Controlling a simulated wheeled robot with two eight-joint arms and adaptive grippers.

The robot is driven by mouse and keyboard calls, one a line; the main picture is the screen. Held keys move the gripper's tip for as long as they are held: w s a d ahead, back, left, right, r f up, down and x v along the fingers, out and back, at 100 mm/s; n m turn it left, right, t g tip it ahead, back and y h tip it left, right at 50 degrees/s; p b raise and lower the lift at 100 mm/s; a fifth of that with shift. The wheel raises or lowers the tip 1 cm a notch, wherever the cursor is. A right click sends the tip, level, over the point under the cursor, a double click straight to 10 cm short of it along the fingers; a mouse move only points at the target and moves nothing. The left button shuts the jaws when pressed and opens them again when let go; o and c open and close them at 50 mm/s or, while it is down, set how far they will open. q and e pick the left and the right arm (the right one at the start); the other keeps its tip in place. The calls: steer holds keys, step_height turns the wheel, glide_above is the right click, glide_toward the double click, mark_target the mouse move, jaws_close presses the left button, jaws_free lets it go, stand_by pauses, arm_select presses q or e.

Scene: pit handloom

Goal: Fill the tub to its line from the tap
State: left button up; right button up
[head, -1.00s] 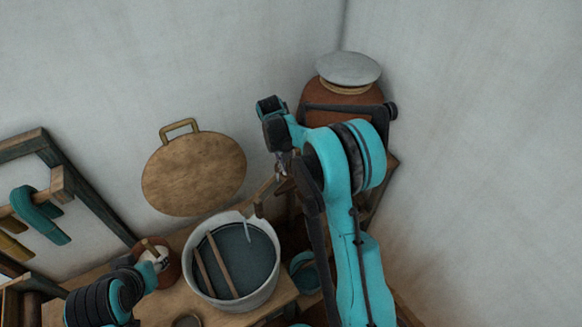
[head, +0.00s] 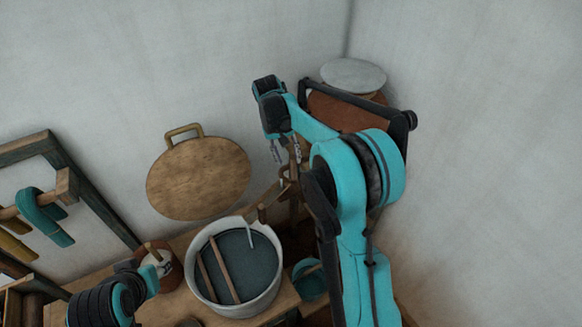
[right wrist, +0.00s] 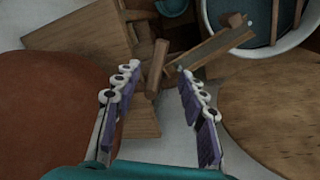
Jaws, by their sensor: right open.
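The white tub (head: 272,291) stands on a wooden bench, with dark bluish liquid and two wooden sticks in it. A pale bent streak lies at its upper right rim; I cannot tell whether it is running water. The wooden spout (right wrist: 215,45) points toward the tub (right wrist: 310,22). A wooden peg (right wrist: 157,68), seemingly the tap's handle, stands just beyond my right gripper (right wrist: 152,78), between the lines of its fingers. That gripper (head: 285,151) is open and empty above the tap. My left gripper (head: 158,267) is by a small brown pot; its fingers are unclear. I cannot make out the fill line.
A terracotta jar (head: 345,113) with a pale lid (head: 353,76) stands behind my right arm. A round wooden board (head: 200,178) leans on the wall. A teal bowl (head: 310,284) sits right of the tub. A wooden frame with yarn (head: 45,220) is at left.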

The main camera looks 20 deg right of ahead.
steer(key=r, duration=0.3)
steer(key=shift+w+a+r, duration=0.15)
steer(key=shift+a+r, duration=0.15)
stand_by(1.5)
